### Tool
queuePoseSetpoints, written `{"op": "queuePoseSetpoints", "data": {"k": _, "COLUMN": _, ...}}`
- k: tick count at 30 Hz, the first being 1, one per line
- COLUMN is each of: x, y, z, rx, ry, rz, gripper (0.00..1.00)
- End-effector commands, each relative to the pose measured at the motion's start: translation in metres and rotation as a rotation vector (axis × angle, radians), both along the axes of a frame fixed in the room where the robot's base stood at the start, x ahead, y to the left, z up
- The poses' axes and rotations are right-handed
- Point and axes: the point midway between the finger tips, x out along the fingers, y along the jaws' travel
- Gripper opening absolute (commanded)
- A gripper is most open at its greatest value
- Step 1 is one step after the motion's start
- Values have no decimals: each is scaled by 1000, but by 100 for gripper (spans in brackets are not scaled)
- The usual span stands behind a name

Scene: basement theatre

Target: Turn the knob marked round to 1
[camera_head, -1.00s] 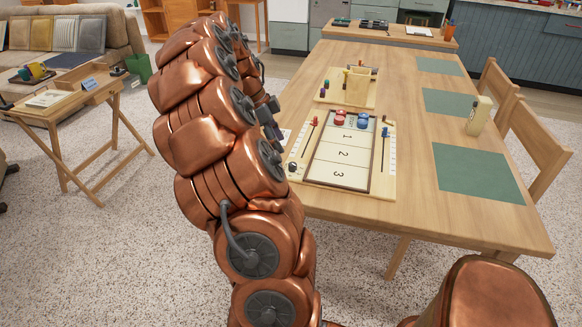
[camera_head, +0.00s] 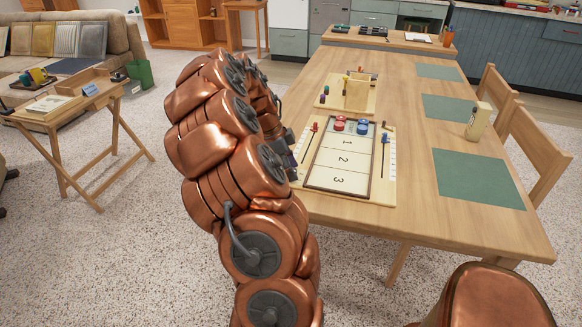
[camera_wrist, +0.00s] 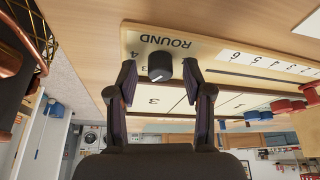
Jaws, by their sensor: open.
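The round knob (camera_wrist: 160,66) is small, dark and round, with a white mark on its face near the lower edge in the wrist view. My gripper (camera_wrist: 159,72) is open, with one dark finger on each side of the knob. I cannot tell whether either finger touches it. In the head view the game board (camera_head: 384,190) lies on the table, and my arm hides the knob.
Red pucks (camera_head: 340,122) and blue pucks (camera_head: 363,126) sit at the board's far end, between two score sliders. A wooden holder (camera_head: 357,90) stands behind the board on the table (camera_head: 400,218). A beige bottle (camera_head: 478,121) stands to the right among green mats.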

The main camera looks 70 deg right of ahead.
Motion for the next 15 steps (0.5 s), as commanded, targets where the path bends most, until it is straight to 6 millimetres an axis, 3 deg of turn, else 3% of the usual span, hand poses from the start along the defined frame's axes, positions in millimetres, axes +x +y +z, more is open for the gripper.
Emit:
{"op": "queuePoseSetpoints", "data": {"k": 4, "x": 0, "y": 0, "z": 0, "rx": -1, "ry": 0, "rz": 0, "gripper": 51}}
{"op": "queuePoseSetpoints", "data": {"k": 15, "x": 0, "y": 0, "z": 1, "rx": -1, "ry": 0, "rz": 0, "gripper": 12}}
